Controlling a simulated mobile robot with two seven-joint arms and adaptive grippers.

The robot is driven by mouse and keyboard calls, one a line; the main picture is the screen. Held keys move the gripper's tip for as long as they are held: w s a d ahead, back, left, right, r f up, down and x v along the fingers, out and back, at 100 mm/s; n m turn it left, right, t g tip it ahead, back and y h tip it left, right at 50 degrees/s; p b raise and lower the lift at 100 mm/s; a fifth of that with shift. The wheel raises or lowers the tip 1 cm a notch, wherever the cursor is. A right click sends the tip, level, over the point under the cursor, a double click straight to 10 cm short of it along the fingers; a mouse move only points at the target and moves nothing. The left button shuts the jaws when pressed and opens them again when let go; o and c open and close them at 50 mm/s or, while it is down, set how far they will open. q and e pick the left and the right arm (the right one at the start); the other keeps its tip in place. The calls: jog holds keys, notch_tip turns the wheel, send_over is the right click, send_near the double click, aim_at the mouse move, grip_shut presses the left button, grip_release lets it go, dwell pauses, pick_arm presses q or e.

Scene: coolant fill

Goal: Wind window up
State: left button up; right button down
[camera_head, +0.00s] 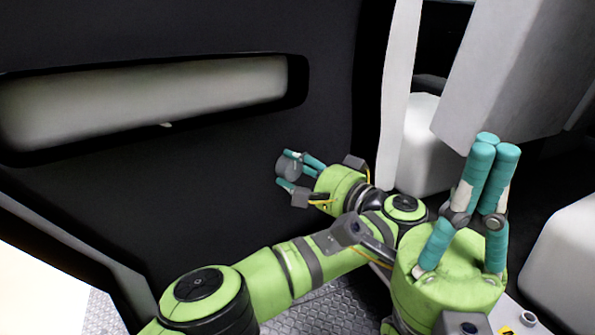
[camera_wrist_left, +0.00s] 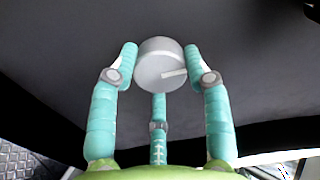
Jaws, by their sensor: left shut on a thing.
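The window winder knob (camera_head: 288,168), a grey round knob, sits at the dark door panel (camera_head: 220,200) in the head view. In the left wrist view the knob (camera_wrist_left: 158,62) shows a pale bar on its face. My left gripper (camera_head: 297,172) has its teal fingers around the knob and is shut on it. In the left wrist view two fingers flank the knob and a third is below it (camera_wrist_left: 159,105). My right gripper (camera_head: 490,155) points up at the right, its teal fingertips together, with nothing seen between them. The window glass is not clearly seen.
A long pale recess (camera_head: 150,100) runs across the upper door panel. Pale seats (camera_head: 420,140) and a large grey block (camera_head: 515,70) stand to the right. Textured metal floor (camera_head: 318,315) shows below, under my left arm.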

pick_arm(q)
jog(key=shift+a, duration=0.1)
jog(key=o, duration=1.1)
jog(key=shift+o, duration=0.2)
